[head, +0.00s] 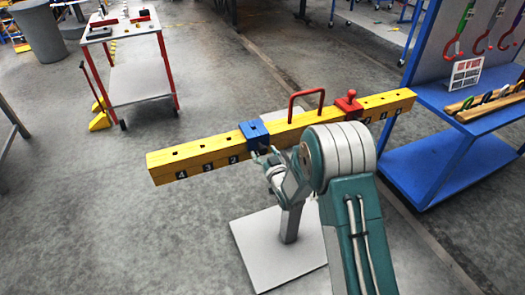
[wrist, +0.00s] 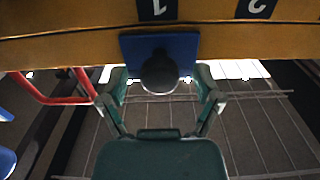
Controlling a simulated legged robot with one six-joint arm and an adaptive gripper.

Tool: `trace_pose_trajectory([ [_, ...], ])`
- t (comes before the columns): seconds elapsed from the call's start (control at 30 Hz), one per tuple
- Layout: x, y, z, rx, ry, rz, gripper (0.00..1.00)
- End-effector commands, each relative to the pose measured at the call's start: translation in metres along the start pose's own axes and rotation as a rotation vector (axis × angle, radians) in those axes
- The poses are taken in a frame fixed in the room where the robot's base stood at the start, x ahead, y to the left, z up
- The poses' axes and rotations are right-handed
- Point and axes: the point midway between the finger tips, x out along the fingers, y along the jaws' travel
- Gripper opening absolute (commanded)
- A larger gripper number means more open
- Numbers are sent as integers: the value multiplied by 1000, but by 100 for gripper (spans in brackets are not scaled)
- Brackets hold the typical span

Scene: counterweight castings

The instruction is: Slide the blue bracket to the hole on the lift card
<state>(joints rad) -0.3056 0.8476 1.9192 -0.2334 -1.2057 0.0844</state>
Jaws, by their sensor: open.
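The blue bracket (head: 254,132) sits around the yellow beam (head: 205,153), just right of the number 2 in the head view. In the wrist view the blue bracket (wrist: 130,44) lines up with an upside-down 1, and a dark round knob (wrist: 160,74) sticks out from it. My gripper (wrist: 160,84) is open, with one finger on each side of the knob; I cannot tell whether they touch it. In the head view my gripper (head: 266,156) is at the bracket's near side. The lift card (head: 466,74) stands on the blue rack; its marks are too small to read.
A red bracket with a knob (head: 348,102) sits on the beam's right half. A red handle (head: 306,104) rises between the brackets. The beam's left holes, by 2, 3 and 4, are clear. A stand with a pale base plate (head: 262,262) is below. The blue rack (head: 425,165) is right.

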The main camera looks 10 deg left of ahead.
Motion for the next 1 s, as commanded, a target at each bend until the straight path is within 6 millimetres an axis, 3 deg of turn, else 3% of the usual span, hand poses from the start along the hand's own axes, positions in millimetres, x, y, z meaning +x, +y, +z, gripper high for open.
trace_pose_trajectory([
  [0.37,10,0,0,1,0,0,83],
  [0.4,9,0,0,1,0,0,78],
  [0.57,9,0,0,1,0,0,7],
  [0.6,10,0,0,0,0,0,0],
  [0.83,10,-2,0,0,1,-1,0],
  [1.0,10,-21,0,0,1,-6,0],
])
